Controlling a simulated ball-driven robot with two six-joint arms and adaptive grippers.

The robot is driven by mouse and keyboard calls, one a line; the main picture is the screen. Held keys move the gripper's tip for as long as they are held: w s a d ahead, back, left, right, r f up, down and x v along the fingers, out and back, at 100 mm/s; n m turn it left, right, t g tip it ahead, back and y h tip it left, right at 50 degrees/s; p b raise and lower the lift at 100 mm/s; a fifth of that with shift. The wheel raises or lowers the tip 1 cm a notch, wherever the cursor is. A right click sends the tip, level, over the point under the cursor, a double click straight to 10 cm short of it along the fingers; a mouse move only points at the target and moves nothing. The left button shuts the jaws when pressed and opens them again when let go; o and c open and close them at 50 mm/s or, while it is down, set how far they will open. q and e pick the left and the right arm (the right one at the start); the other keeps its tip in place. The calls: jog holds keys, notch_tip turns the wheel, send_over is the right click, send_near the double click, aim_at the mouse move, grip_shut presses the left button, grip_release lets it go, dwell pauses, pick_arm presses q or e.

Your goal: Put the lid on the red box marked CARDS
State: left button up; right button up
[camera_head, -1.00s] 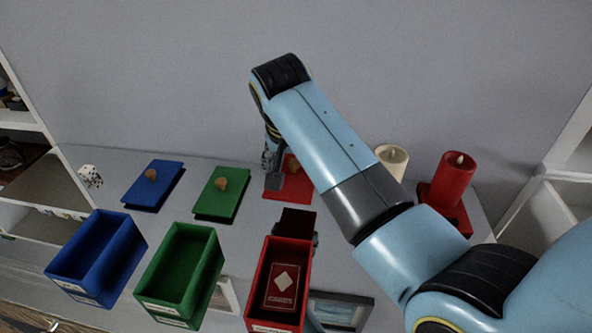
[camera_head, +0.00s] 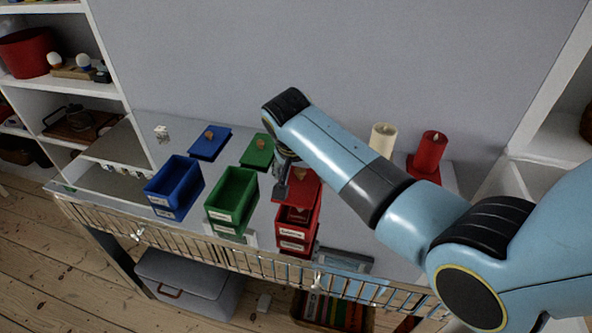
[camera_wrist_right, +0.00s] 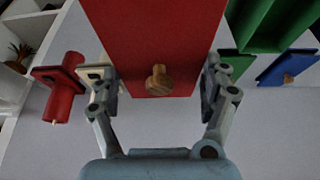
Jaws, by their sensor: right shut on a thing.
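The red box (camera_head: 292,238) stands open near the front of the white table, right of the green box; its front labels are too small to read. The flat red lid (camera_head: 305,184) has a wooden knob and is held over the back part of the box, hiding some of its inside. My right gripper (camera_head: 285,178) is shut on the lid. In the right wrist view the red lid (camera_wrist_right: 150,35) lies between the fingers, with its knob (camera_wrist_right: 158,80) midway between them. I cannot tell the height between lid and box. My left gripper is not in view.
A green box (camera_head: 231,198) and a blue box (camera_head: 174,184) stand open to the left, with the green lid (camera_head: 257,153) and blue lid (camera_head: 209,144) behind them. A cream candle (camera_head: 383,139) and a red candle (camera_head: 430,152) stand behind my right arm. A wire rail (camera_head: 190,245) runs along the front.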

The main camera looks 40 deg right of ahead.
aim_at(300, 180)
jog(key=shift+s+a+r+p, duration=0.1)
jog(key=shift+r+p, duration=0.1)
jog(key=shift+p, duration=0.25)
notch_tip(300, 180, down, 4)
jog(key=b, duration=0.2)
jog(key=shift+b, duration=0.3)
jog(key=shift+f+b, duration=0.4)
jog(key=shift+f, duration=0.25)
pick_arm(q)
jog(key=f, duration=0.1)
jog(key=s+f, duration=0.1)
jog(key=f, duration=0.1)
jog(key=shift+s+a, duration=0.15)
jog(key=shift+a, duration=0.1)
pick_arm(e)
jog(key=shift+f, duration=0.35)
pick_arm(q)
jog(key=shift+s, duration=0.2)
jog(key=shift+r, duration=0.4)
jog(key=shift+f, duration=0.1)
pick_arm(e)
jog(key=shift+f, duration=0.4)
